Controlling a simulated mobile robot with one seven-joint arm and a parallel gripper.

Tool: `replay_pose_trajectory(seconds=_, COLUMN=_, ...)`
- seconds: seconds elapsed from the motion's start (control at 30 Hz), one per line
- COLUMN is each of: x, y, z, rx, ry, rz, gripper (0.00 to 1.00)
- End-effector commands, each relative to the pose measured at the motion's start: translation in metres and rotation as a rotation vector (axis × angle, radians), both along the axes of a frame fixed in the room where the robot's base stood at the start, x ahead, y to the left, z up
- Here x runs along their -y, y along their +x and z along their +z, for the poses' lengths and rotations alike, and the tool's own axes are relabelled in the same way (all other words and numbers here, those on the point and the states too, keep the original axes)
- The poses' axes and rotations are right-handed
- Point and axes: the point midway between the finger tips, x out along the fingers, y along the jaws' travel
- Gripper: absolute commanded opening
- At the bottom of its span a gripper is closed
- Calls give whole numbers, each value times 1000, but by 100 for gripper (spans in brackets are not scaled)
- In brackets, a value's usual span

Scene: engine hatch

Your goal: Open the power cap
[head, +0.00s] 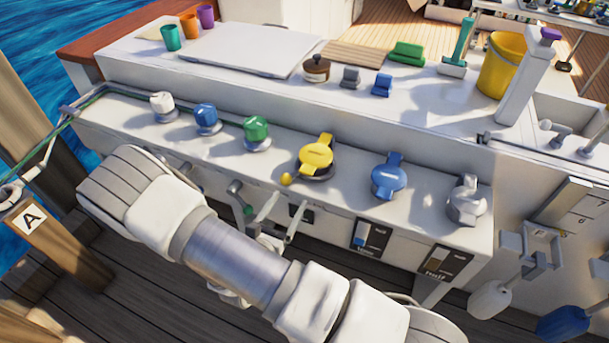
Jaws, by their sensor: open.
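Several round caps stand in a row along the sloped front ledge of the white console. The yellow cap (316,154) has a raised lug and a small yellow knob at its lower left. To its right are a blue cap with a lug (388,178) and a grey one (466,201). To its left are a green cap (256,130), a blue cap (206,117) and a white cap (162,105). I can read no power label, so I cannot tell for certain which is the power cap. All look seated. My arm crosses the foreground; my gripper is not visible.
Levers (296,221) and dark panels (371,238) sit on the console's front face. A yellow bucket (501,67), white post (528,80), brush (459,48) and cups stand on top. A wooden post marked A (60,245) is at left.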

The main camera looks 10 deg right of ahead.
Motion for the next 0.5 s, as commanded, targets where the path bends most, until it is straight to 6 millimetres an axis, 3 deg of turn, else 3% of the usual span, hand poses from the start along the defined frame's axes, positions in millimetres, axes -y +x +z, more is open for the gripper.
replay_pose_trajectory(seconds=0.3, x=41, y=56, z=-1, rx=2, ry=1, rz=-4, gripper=80)
replay_pose_trajectory(seconds=0.5, x=59, y=80, z=-1, rx=1, ry=2, rz=-4, gripper=80)
